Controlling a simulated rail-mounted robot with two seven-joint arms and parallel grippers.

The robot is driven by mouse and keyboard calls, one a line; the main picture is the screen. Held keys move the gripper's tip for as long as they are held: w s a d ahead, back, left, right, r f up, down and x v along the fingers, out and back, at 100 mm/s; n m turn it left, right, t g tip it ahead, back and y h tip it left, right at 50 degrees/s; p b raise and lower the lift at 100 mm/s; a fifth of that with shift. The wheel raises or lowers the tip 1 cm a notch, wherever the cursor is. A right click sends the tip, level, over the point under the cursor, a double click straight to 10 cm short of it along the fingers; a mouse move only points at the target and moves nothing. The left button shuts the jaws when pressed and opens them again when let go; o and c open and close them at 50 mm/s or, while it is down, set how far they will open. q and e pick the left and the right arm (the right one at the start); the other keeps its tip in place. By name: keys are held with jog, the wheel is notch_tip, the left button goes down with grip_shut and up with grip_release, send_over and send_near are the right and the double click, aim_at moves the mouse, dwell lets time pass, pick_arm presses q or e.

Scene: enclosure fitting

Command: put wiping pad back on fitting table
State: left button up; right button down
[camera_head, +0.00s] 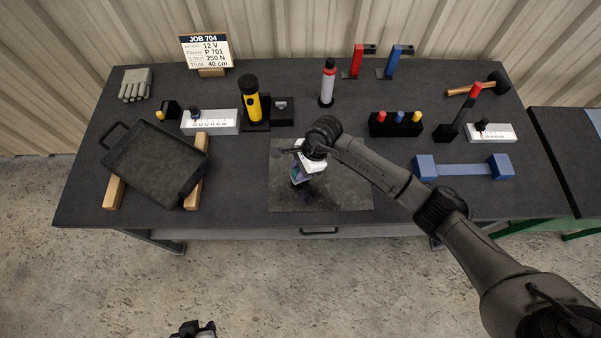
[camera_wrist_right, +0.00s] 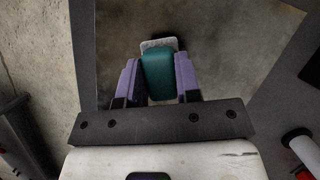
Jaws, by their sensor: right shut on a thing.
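The wiping pad (camera_wrist_right: 158,74) is a teal block with a pale grey-white face, seen between the purple fingers of my right gripper (camera_wrist_right: 158,82) in the right wrist view. The right gripper is shut on it. In the head view my right gripper (camera_head: 298,177) is over the grey mat (camera_head: 345,192) at the front middle of the fitting table (camera_head: 250,207); the pad is mostly hidden there. I cannot tell whether the pad touches the mat. My left gripper (camera_head: 194,330) shows only partly at the bottom edge, away from the table; its jaws are unclear.
A black tray (camera_head: 150,165) rests on two wooden blocks at the left. A yellow-black torch (camera_head: 250,100), a red-white tube (camera_head: 327,82) and a holder with coloured pegs (camera_head: 395,125) stand behind. A blue part (camera_head: 463,169) lies right. The mat around the gripper is clear.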

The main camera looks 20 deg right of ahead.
jog(key=shift+f, duration=1.45)
jog(key=shift+f, duration=0.15)
jog(key=c, duration=0.8)
grip_release()
jog(key=v, duration=1.2)
jog(key=shift+a, duration=0.15)
